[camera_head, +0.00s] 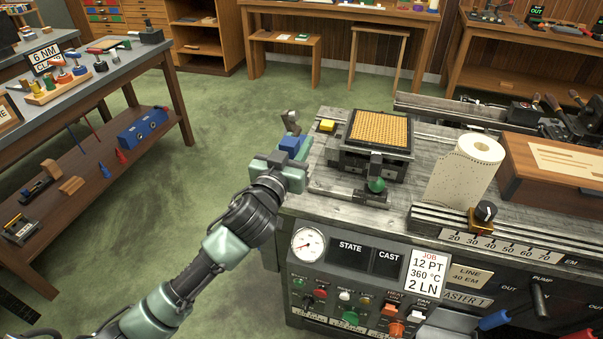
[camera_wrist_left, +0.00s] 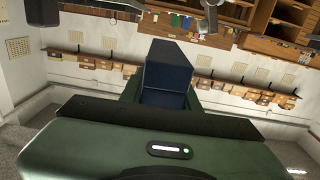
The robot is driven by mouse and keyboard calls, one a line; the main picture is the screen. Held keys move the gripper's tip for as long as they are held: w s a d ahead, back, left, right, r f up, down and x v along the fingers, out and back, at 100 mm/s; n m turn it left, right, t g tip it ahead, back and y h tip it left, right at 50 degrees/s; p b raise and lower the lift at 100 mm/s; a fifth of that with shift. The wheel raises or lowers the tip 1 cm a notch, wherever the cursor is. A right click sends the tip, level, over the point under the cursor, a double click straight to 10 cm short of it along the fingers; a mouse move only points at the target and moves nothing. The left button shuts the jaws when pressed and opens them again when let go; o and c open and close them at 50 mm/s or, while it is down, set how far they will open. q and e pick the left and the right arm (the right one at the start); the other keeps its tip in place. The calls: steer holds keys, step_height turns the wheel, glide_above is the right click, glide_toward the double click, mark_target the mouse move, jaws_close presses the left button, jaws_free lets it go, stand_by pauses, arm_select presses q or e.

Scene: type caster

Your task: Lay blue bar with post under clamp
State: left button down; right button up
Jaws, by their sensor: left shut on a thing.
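My left gripper (camera_head: 290,160) is shut on the blue bar (camera_head: 292,143) at the left edge of the caster. The bar's blue top shows above the fingers, and its lower part is hidden by them. In the left wrist view the bar (camera_wrist_left: 166,78) rises dark blue beyond my green gripper body. A small grey bent metal piece (camera_head: 291,121) stands just behind the bar in the head view; I cannot tell whether it is the clamp or the bar's post. My right gripper is not in view.
An orange gridded block (camera_head: 381,130) sits in a frame right of my gripper, with a yellow block (camera_head: 327,126) beside it. A green knob (camera_head: 376,185) is in front. A paper roll (camera_head: 468,170) stands farther right. A workbench (camera_head: 100,66) is at the left, with open floor between.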

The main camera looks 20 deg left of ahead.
arm_select(q)
steer(key=w+a+r, duration=0.2)
steer(key=w+r, duration=0.3)
steer(key=w, duration=0.1)
steer(key=shift+w+r+y, duration=0.15)
steer(key=shift+w+y, duration=0.15)
steer(key=shift+w, duration=0.05)
steer(key=shift+a, duration=0.1)
step_height(320, 180, down, 15)
steer(key=shift+r+b, duration=0.1)
steer(key=shift+b, duration=0.65)
steer(key=shift+f+b, duration=0.85)
steer(key=shift+f, duration=1.55)
steer(key=shift+f, duration=0.2)
steer(key=c, duration=1)
jaws_free()
steer(key=shift+c, duration=0.2)
